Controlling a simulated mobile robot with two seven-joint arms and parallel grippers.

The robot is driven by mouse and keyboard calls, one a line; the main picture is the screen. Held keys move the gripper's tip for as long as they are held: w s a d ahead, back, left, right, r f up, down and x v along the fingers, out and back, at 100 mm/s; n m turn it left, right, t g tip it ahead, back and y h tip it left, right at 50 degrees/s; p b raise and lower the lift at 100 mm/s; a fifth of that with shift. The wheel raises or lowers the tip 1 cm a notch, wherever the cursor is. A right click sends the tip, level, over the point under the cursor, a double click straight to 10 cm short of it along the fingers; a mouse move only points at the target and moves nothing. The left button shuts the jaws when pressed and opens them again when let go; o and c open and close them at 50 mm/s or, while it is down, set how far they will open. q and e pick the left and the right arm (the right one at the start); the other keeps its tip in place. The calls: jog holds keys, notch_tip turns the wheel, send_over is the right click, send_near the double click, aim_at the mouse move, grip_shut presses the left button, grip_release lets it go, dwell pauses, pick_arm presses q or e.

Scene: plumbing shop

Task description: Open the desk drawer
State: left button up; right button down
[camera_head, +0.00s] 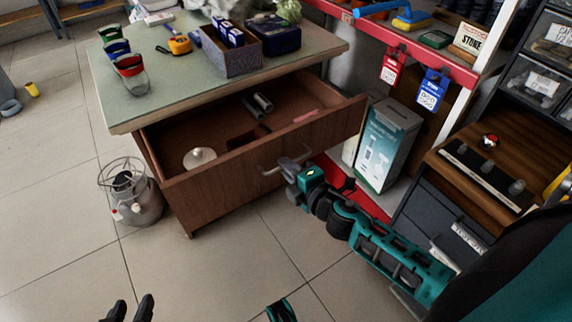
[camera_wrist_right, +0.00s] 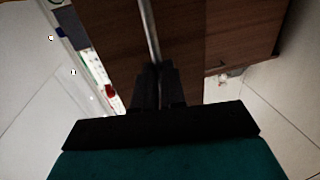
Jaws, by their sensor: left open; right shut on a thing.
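The desk drawer (camera_head: 235,162) is brown wood and stands pulled well out from under the green desk top (camera_head: 215,70). Its inside shows a white round object (camera_head: 200,157) and grey cylinders (camera_head: 258,104). My right gripper (camera_head: 289,165) is shut on the metal drawer handle (camera_head: 268,170) at the middle of the drawer front. In the right wrist view the handle (camera_wrist_right: 150,32) runs up from between the closed fingers (camera_wrist_right: 153,88). My left gripper (camera_head: 130,310) is open and empty, low over the floor at the bottom left, away from the desk.
A metal canister (camera_head: 135,200) stands on the floor left of the desk. A grey box (camera_head: 386,145) stands right of the drawer, beside a red-edged shelf (camera_head: 440,68). A wooden-topped cabinet (camera_head: 480,175) is at the right. The tiled floor before the drawer is mostly clear.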

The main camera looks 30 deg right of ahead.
dwell(0.3)
jog(key=c, duration=1.2)
grip_release()
jog(key=shift+s, duration=0.15)
jog(key=v, duration=1.2)
jog(key=shift+s+r, duration=0.15)
jog(key=shift+s, duration=0.2)
